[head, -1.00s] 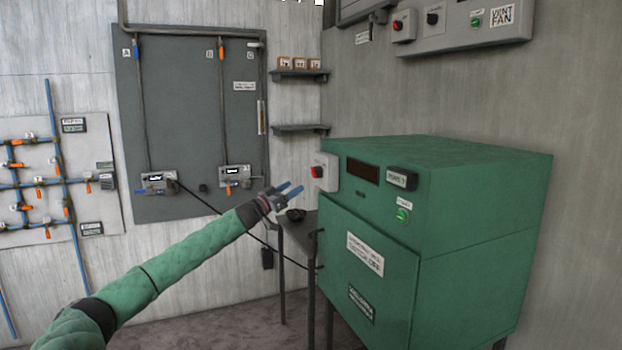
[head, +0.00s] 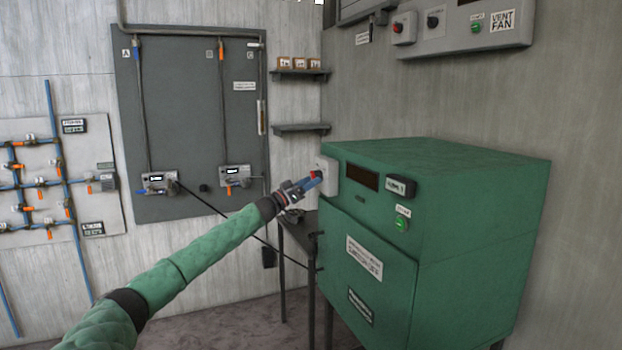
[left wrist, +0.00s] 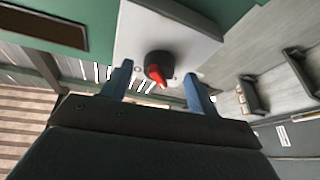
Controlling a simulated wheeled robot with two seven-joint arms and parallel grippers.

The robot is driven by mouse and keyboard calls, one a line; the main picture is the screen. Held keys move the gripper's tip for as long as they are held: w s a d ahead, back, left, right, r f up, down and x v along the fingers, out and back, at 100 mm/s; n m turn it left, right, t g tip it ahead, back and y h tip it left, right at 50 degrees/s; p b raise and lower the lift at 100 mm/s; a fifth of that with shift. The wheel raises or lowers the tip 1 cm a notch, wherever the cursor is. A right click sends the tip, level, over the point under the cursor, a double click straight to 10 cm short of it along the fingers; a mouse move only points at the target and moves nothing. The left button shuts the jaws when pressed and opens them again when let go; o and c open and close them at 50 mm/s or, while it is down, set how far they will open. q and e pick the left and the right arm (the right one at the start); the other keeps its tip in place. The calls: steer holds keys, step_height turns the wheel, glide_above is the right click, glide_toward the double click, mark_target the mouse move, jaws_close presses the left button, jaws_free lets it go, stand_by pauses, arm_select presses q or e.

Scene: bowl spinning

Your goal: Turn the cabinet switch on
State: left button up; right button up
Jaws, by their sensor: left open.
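The green cabinet (head: 480,215) stands at the right in the head view. Its switch is a red-and-black rotary knob on a light box (head: 327,165) at the cabinet's upper left front. In the left wrist view the knob (left wrist: 158,68) shows clearly, its red pointer aimed down and slightly right in the picture. My left gripper (head: 314,181) is open at the switch, its blue fingers partly covering the knob in the head view. In the left wrist view the fingertips (left wrist: 160,82) lie on either side of the knob, with gaps on both sides. My right gripper is not in view.
A green button (head: 401,224) and a dark display (head: 363,177) are on the cabinet front. A small dark table (head: 299,232) stands left of the cabinet. Wall control boxes (head: 460,25) hang above. A grey panel (head: 190,120) and shelves (head: 300,128) are behind.

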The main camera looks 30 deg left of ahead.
arm_select(q)
steer(key=shift+w+d+r, duration=0.2)
steer(key=shift+w+d, duration=0.1)
steer(key=shift+w, duration=0.2)
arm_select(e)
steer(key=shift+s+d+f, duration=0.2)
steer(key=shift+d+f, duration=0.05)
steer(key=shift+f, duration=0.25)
arm_select(q)
steer(key=c, duration=1)
steer(key=shift+o, duration=0.2)
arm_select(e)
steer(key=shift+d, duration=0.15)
